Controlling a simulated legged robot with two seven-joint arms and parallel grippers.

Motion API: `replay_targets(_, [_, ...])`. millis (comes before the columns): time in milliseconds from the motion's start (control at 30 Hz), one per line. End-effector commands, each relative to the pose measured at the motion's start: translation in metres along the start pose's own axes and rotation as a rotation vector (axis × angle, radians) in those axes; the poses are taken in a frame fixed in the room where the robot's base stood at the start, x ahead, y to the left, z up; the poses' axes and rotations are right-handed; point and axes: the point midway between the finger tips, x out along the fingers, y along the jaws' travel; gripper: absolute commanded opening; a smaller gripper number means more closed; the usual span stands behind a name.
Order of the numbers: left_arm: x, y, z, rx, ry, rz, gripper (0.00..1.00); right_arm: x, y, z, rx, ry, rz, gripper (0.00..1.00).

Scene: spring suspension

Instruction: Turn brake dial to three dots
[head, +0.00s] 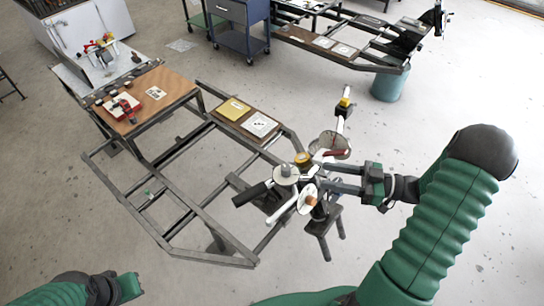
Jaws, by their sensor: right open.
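A spring assembly of round discs, a cylinder and black and white bars stands on the dark metal frame. An orange-topped knob (303,158) sits on it, beside a pale round disc (286,171). A second pale disc with an orange centre (308,198) is lower. Which of these is the brake dial, and any dots on it, is too small to tell. My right gripper (326,178) reaches in from the right with its fingers apart, close to the assembly; contact is unclear. My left gripper (130,287) is at the lower left, far from the assembly, its fingers not clear.
The low metal frame (208,215) spreads across the middle. A yellow sheet (234,108) and a white sheet (260,124) lie on its board. A wooden-topped bench (170,88) with small parts stands at left. A blue cart (240,38) is behind. Open floor lies at right.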

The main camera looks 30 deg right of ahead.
Motion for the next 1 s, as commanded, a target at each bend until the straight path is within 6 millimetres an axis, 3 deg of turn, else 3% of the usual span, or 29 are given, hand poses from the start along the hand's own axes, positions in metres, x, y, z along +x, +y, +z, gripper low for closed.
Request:
replay_targets(200, [-0.019, 0.000, -0.004, -0.001, 0.000, 0.000, 0.00, 0.058, 0.002, -0.004, 0.005, 0.000, -0.005, 0.45])
replay_targets(500, [-0.038, 0.000, -0.009, -0.001, 0.000, 0.000, 0.00, 0.129, 0.005, -0.001, 0.007, 0.000, -0.002, 0.45])
replay_targets(700, [-0.042, 0.000, -0.010, 0.000, 0.000, 0.000, 0.00, 0.149, 0.004, 0.001, 0.005, 0.000, 0.000, 0.45])
replay_targets(967, [-0.042, 0.000, -0.010, -0.001, 0.000, 0.000, 0.00, 0.154, 0.004, 0.002, 0.004, -0.003, 0.000, 0.45])
replay_targets(1000, [-0.042, 0.000, -0.010, -0.001, 0.000, 0.000, 0.00, 0.154, 0.004, 0.002, 0.004, -0.003, 0.000, 0.40])
